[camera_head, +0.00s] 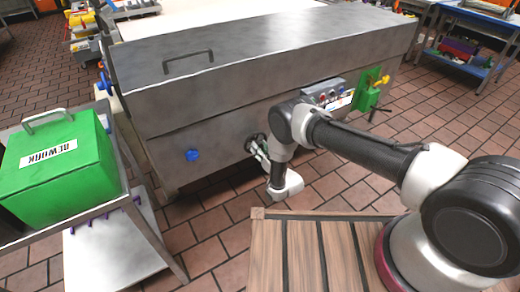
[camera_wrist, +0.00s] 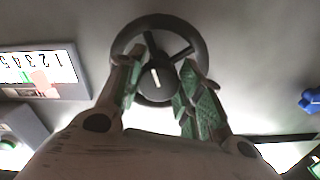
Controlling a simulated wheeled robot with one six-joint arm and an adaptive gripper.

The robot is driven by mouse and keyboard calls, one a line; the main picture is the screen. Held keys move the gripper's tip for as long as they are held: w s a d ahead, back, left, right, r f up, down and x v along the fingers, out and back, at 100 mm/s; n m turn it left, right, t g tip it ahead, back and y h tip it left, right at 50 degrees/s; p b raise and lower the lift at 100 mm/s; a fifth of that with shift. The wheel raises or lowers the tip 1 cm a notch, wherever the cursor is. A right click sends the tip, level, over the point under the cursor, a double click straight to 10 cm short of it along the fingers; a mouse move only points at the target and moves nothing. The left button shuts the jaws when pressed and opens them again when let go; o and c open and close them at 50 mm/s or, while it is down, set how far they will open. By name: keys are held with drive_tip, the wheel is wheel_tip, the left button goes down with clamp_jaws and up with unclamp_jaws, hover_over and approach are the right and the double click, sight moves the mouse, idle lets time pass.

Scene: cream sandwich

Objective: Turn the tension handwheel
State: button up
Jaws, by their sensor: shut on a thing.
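The dark handwheel (camera_wrist: 160,21) is on the front of the steel machine (camera_head: 200,125). It has a round rim, spokes and a hub with a white line mark. In the head view the handwheel (camera_head: 249,143) is small and partly hidden by my gripper (camera_head: 260,153). In the wrist view my gripper (camera_wrist: 160,76) has its green-padded fingers on either side of the hub, reaching the spokes and inner rim, and it is shut on the wheel. The exact contact points are hard to see. The hub's white mark is nearly upright.
A numbered scale (camera_wrist: 38,72) with a reddish pointer is left of the wheel. A blue knob (camera_head: 192,155) is also on the machine front. A control box (camera_head: 325,92) and green bracket (camera_head: 368,96) are to the right. A green REWORK bin (camera_head: 60,185) stands at left.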

drive_tip(key=shift+r+m, duration=0.15)
drive_tip(key=shift+m, duration=7.45)
drive_tip(key=o, duration=1)
drive_tip(key=shift+s, duration=0.1)
drive_tip(key=v, duration=1.2)
